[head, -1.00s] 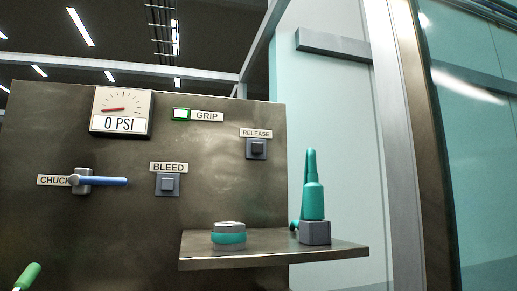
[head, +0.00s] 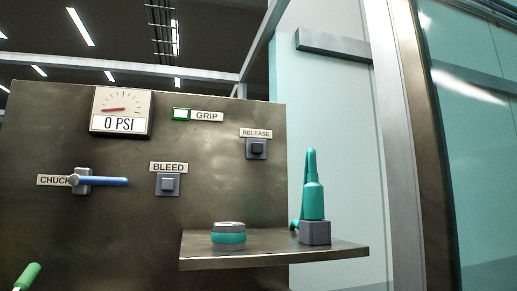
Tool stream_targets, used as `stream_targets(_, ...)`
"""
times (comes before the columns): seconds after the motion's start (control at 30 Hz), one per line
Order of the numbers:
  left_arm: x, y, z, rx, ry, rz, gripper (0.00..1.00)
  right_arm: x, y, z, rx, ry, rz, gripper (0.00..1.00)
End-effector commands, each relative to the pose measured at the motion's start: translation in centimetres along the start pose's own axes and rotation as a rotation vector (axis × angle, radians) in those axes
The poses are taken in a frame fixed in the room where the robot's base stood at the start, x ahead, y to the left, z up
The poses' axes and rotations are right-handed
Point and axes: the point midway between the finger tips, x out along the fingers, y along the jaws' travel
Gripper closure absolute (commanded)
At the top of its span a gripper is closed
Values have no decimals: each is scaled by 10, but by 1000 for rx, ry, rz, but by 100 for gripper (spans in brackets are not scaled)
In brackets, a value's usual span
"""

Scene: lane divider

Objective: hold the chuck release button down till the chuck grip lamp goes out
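The release button (head: 256,149) is a dark square button on a grey plate under the RELEASE label, at the right of the brown panel (head: 120,225). Nothing touches it. The chuck lever (head: 102,181) is blue and points right, level. The gauge (head: 121,111) reads 0 PSI. Neither gripper is in the head view.
A bleed button (head: 168,184) sits left of the release button. A shelf (head: 270,257) juts out below, holding a grey and teal round part (head: 229,235) and a teal tool (head: 314,200) on a grey block. A green-tipped handle (head: 28,276) shows at the lower left.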

Motion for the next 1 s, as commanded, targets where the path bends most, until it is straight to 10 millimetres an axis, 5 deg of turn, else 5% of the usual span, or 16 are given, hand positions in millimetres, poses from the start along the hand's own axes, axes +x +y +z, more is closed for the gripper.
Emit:
stream_targets(0.4, 0, 0, 1, 0, -2, 0, 60, 0, 0, 0, 0, -1, 0, 100)
stream_targets(1.0, 0, 0, 2, 1, -3, 0, 60, 0, 0, 1, 0, -1, 0, 100)
